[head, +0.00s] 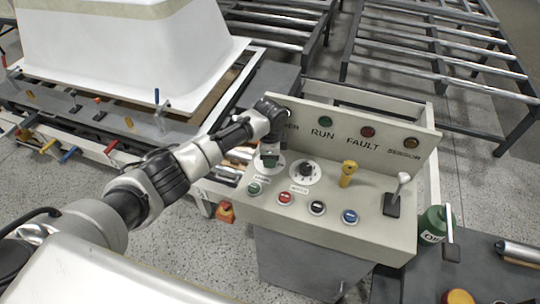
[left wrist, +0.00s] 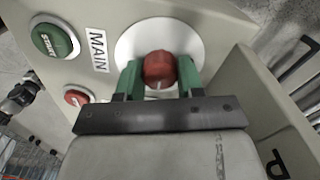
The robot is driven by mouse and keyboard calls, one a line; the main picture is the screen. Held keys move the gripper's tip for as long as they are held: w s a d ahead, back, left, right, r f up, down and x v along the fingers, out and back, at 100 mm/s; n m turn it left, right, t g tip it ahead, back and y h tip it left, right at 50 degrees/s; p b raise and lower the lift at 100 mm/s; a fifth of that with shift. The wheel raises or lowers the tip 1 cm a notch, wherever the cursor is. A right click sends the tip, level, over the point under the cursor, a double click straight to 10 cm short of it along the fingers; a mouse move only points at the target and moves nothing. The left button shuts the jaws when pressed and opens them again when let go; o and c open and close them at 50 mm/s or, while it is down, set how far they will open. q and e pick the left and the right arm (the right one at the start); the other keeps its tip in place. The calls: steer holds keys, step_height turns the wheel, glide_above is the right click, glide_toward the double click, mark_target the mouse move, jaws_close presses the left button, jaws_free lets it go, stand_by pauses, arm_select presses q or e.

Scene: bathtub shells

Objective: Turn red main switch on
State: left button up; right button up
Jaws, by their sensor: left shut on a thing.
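The red main switch (left wrist: 159,69) is a red knob on a round white plate (left wrist: 183,35), beside a MAIN label (left wrist: 97,50) in the left wrist view. The green fingers of my left gripper (left wrist: 160,78) are on both sides of the knob, shut on it. In the head view my left gripper (head: 270,160) reaches down to the left end of the grey control panel (head: 285,212) and hides the knob. My right gripper is not in view.
A black rotary dial (head: 306,170), a yellow lever (head: 348,172) and a grey-handled lever (head: 396,195) stand to the right. Push buttons line the panel's front, including a green one (head: 255,188). An upright lamp board (head: 350,128) rises behind.

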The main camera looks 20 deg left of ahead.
arm_select(q)
steer(key=shift+r+m, duration=0.1)
steer(key=shift+m, duration=0.4)
steer(key=o, duration=0.9)
step_height(320, 180, up, 11)
steer(key=shift+f+b, duration=0.15)
steer(key=shift+b, duration=0.85)
